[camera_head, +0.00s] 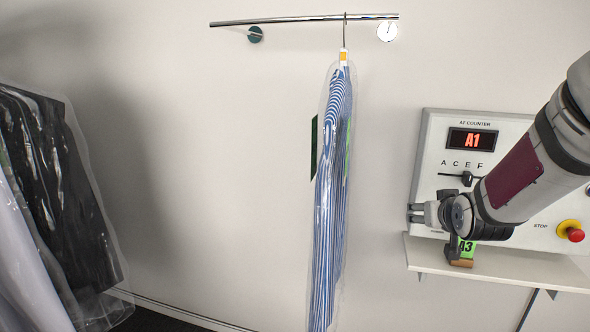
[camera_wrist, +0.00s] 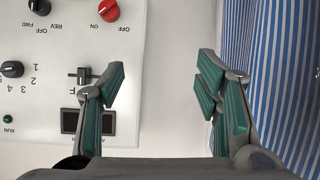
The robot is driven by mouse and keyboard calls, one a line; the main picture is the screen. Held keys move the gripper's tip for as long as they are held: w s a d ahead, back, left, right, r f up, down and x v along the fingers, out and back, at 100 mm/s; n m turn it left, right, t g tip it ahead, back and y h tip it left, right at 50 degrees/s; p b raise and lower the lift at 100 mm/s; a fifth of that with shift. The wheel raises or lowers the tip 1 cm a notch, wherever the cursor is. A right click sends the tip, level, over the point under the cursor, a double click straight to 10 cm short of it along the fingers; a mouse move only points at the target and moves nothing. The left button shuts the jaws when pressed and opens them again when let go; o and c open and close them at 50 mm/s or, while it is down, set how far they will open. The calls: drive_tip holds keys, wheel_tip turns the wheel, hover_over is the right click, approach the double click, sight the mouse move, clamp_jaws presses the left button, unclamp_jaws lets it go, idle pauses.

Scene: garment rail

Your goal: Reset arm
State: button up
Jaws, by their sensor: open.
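My arm comes in from the right in the head view, in front of the control panel (camera_head: 433,150). My gripper (camera_wrist: 160,83) shows in the wrist view with its two green-padded fingers wide apart and nothing between them. The panel also shows upside down at the left of the wrist view (camera_wrist: 50,60). A blue-and-white striped garment (camera_head: 333,180) in clear plastic hangs on a hook from the short rail (camera_head: 300,19). In the wrist view the striped garment (camera_wrist: 285,70) is at the right, beyond the right finger.
The panel display (camera_head: 472,140) reads A1. A red stop button (camera_head: 575,235) is at its right. A green A3 tag (camera_head: 466,248) is on the shelf (camera_head: 500,266) below. Dark and pale bagged garments (camera_head: 60,190) hang at left. The wall between is clear.

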drive_tip(key=s+a+r+g, duration=0.1)
drive_tip(key=s+a, duration=0.3)
drive_tip(key=s, duration=0.7)
drive_tip(key=s+a+r+g+y, duration=0.1)
drive_tip(key=s+a+r+g, duration=0.1)
drive_tip(key=s, duration=0.9)
drive_tip(key=s+a+r+n+g+y, duration=0.1)
drive_tip(key=s+a, duration=0.5)
drive_tip(key=s, duration=0.6)
drive_tip(key=r+g, duration=0.1)
drive_tip(key=g, duration=0.1)
drive_tip(key=shift+a+g, duration=0.15)
drive_tip(key=shift+g, duration=0.25)
